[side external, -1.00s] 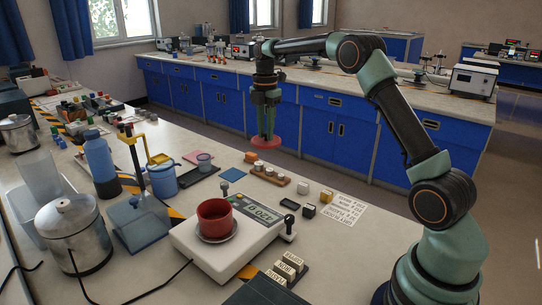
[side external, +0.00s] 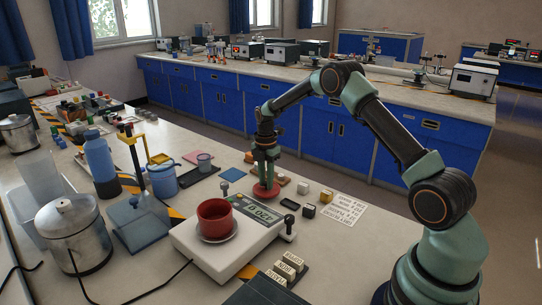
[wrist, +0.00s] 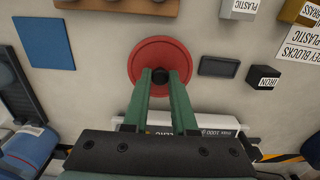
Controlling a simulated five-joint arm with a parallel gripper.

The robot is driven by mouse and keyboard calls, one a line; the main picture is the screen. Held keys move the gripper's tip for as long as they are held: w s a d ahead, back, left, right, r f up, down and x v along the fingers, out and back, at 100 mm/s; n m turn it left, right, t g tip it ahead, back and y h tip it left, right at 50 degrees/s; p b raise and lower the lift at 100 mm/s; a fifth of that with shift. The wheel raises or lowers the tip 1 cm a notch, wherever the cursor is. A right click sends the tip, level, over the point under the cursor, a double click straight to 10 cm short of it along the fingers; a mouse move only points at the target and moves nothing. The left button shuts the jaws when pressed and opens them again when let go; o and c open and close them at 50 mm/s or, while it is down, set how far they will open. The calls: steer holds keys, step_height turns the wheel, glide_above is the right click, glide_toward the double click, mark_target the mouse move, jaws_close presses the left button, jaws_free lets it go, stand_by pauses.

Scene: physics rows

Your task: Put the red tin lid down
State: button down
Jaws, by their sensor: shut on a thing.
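The red tin lid (side external: 273,191) is a round disc with a small dark knob in its middle. It is low at the bench top, just behind the scale and in front of the wooden strip. My gripper (side external: 265,183) points down and is shut on the lid's knob. In the wrist view the lid (wrist: 160,52) lies flat under the green fingers, and my gripper (wrist: 160,80) closes on the knob from both sides. I cannot tell whether the lid's underside touches the bench.
The white scale (side external: 205,251) with a red pot (side external: 215,217) stands close in front. The wooden strip (wrist: 125,6) lies just beyond the lid. A dark flat piece (wrist: 219,67) and a black IRON block (wrist: 263,77) lie to its right, a blue square (wrist: 43,43) to its left.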

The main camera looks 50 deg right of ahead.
steer(key=shift+f, duration=0.8)
steer(key=c, duration=0.7)
jaws_free()
steer(key=shift+f, duration=0.1)
